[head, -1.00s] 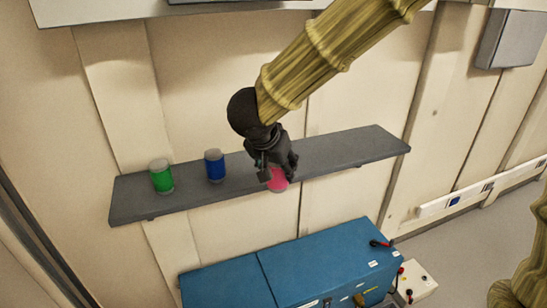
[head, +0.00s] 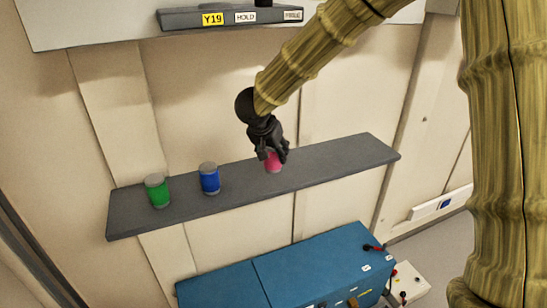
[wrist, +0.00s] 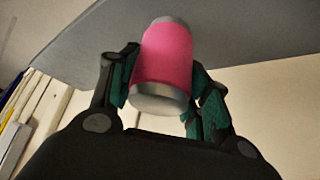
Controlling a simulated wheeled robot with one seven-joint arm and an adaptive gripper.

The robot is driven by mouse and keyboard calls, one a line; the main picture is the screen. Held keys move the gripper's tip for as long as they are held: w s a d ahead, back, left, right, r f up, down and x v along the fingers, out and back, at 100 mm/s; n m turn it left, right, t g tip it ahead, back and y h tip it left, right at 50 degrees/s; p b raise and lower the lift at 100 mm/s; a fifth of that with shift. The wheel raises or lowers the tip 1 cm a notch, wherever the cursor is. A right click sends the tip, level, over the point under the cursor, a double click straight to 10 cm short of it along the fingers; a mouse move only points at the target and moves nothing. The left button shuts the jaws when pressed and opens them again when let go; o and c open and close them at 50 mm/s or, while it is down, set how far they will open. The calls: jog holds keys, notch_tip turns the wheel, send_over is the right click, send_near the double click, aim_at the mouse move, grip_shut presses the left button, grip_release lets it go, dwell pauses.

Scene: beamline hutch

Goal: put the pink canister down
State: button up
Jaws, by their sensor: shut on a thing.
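The pink canister (head: 273,163) is between the fingers of my gripper (head: 272,153), at the grey wall shelf (head: 335,163), right of the blue canister. In the wrist view the canister (wrist: 164,58) shows its pink band and silver ends, with a finger of my gripper (wrist: 162,85) on each side. The grey shelf surface (wrist: 255,35) is behind it in that view. My fingers cover the canister's upper part in the head view. I cannot tell whether its base touches the shelf.
A blue canister (head: 209,179) and a green canister (head: 157,190) stand on the shelf to the left. The shelf's right part is clear. A ledge with labels (head: 232,18) is above, and a blue cabinet (head: 315,266) is below.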

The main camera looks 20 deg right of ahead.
aim_at(273, 159)
jog(key=shift+w+d, duration=0.1)
jog(key=shift+w, duration=0.1)
jog(key=shift+w+d+f, duration=0.1)
jog(key=shift+w+f, duration=0.05)
notch_tip(273, 159, down, 3)
jog(key=shift+w+f+p, duration=0.1)
jog(key=shift+f+p, duration=0.05)
jog(key=shift+p, duration=0.35)
jog(key=o, duration=1.2)
jog(key=shift+f, duration=0.15)
jog(key=b+v, duration=0.1)
jog(key=v, duration=1.1)
jog(key=shift+s, duration=0.2)
